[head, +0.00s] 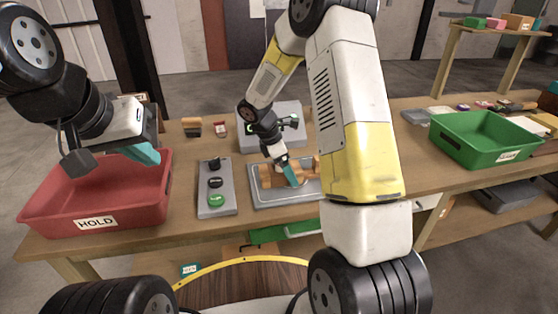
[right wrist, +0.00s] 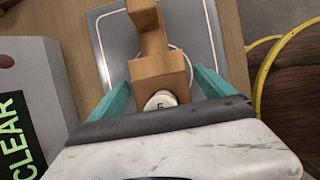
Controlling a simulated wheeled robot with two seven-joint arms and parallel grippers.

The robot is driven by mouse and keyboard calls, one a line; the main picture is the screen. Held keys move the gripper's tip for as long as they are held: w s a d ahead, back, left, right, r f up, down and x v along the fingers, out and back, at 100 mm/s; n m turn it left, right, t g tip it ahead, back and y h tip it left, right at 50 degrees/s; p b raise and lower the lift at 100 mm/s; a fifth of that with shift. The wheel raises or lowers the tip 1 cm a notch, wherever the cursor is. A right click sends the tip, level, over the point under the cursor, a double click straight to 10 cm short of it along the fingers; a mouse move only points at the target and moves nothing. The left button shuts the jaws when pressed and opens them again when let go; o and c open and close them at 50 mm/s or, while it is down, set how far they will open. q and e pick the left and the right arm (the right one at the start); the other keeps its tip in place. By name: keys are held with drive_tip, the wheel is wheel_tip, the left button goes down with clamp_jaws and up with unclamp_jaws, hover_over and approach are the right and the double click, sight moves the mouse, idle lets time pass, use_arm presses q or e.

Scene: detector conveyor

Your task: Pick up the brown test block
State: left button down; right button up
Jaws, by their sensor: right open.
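The brown test block appears as orange-brown wooden pieces on a grey tray (head: 262,200) in the head view. In the right wrist view a brown piece (right wrist: 158,75) lies between my teal fingers, with another brown piece (right wrist: 146,28) beyond it. A white round part marked "E" (right wrist: 160,99) is at the near end. My right gripper (right wrist: 163,80) is open, its fingers on either side of the near piece; contact cannot be judged. It reaches down over the tray in the head view (head: 284,166). My left gripper (head: 146,154) hangs over the red bin; its finger gap is unclear.
The red HOLD bin (head: 95,222) is at the left and a green bin (head: 470,150) at the right. A button panel (head: 215,203) stands left of the tray. A grey box with a CLEAR display (right wrist: 28,90) stands beside the tray.

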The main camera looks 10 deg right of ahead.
drive_tip(key=shift+c, duration=0.2)
drive_tip(key=shift+r, duration=0.1)
drive_tip(key=c, duration=1.8)
